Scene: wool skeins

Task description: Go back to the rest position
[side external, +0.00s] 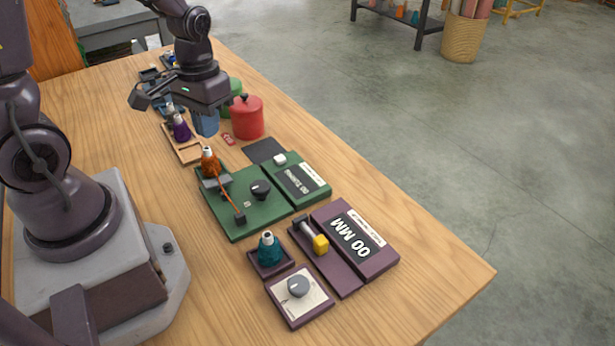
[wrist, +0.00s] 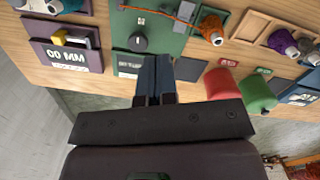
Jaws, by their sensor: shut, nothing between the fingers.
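My gripper (side external: 206,123) hangs above the far half of the wooden table, with its blue fingers pointing down and nothing held. In the wrist view its fingers (wrist: 155,78) are together, in front of the green device's display. The green device (side external: 238,218) carries an orange wool cone (side external: 209,161), with an orange strand running to a small dark block, and a black knob (side external: 260,189).
A red lidded canister (side external: 247,118) stands beside my gripper, with a green canister (side external: 235,88) behind it. Nearer are a teal wool cone (side external: 268,250), a knob panel (side external: 299,297) and a purple device (side external: 366,262) reading "00 MM". The table's (side external: 430,285) front right is bare.

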